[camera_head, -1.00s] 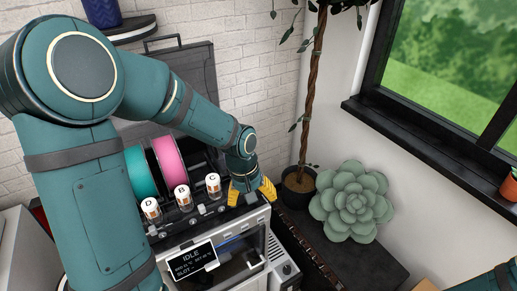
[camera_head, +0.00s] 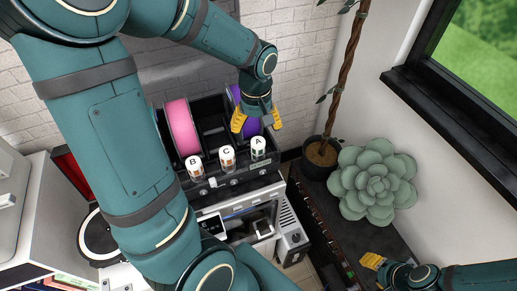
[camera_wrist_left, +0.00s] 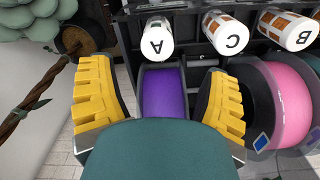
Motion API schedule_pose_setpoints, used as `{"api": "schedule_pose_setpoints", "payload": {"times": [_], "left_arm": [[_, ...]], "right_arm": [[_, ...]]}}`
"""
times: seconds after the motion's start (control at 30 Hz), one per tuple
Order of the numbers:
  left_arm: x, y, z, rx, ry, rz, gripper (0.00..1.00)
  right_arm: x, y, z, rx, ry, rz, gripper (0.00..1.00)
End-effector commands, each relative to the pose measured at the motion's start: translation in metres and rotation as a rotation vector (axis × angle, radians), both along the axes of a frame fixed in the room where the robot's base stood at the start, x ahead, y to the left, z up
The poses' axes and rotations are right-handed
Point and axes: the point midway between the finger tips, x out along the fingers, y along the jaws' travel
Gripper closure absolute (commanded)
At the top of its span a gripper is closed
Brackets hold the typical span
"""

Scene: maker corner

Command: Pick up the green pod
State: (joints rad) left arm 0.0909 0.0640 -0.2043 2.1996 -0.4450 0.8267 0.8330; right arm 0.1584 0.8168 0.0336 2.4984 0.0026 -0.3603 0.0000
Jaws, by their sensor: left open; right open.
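Small white-capped jars stand in a row on the printer: B (camera_head: 194,165), C (camera_head: 228,157) and A (camera_head: 258,148). Their bands look orange or brown, with A's darker in the head view; no clearly green pod can be made out. My left gripper (camera_head: 257,123) is open and empty, just behind and above jar A. In the left wrist view, its fingers (camera_wrist_left: 158,78) straddle the view of a purple spool (camera_wrist_left: 164,92), with jar A (camera_wrist_left: 158,38) beyond the tips. My right gripper (camera_head: 371,261) is open at the lower right, partly in view.
A pink spool (camera_head: 182,127) stands behind jar B. A large green succulent (camera_head: 373,184) and a potted trunk (camera_head: 321,153) stand right of the printer (camera_head: 240,208). The window sill (camera_head: 425,100) lies further right. My left arm hides much of the left side.

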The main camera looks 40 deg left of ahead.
Motion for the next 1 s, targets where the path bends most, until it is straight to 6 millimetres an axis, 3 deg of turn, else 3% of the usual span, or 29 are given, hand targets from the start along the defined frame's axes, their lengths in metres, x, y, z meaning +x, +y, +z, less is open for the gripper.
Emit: {"api": "schedule_pose_setpoints", "payload": {"times": [0.27,0.53,0.87,1.0], "left_arm": [[0.000,-0.001,-0.021,-0.001,0.003,-0.001,0.23],[0.003,-0.002,-0.058,-0.001,0.001,0.000,0.23],[0.003,-0.002,-0.064,-0.001,-0.002,-0.001,0.23],[0.003,-0.002,-0.063,-0.001,-0.002,-0.001,0.68]], "right_arm": [[0.000,0.000,-0.001,0.000,0.000,0.000,0.53],[0.000,0.000,-0.002,0.000,-0.001,0.000,0.53],[0.000,0.000,-0.002,0.000,-0.001,0.000,0.53],[0.000,0.000,-0.002,0.000,-0.001,0.000,0.53]]}}
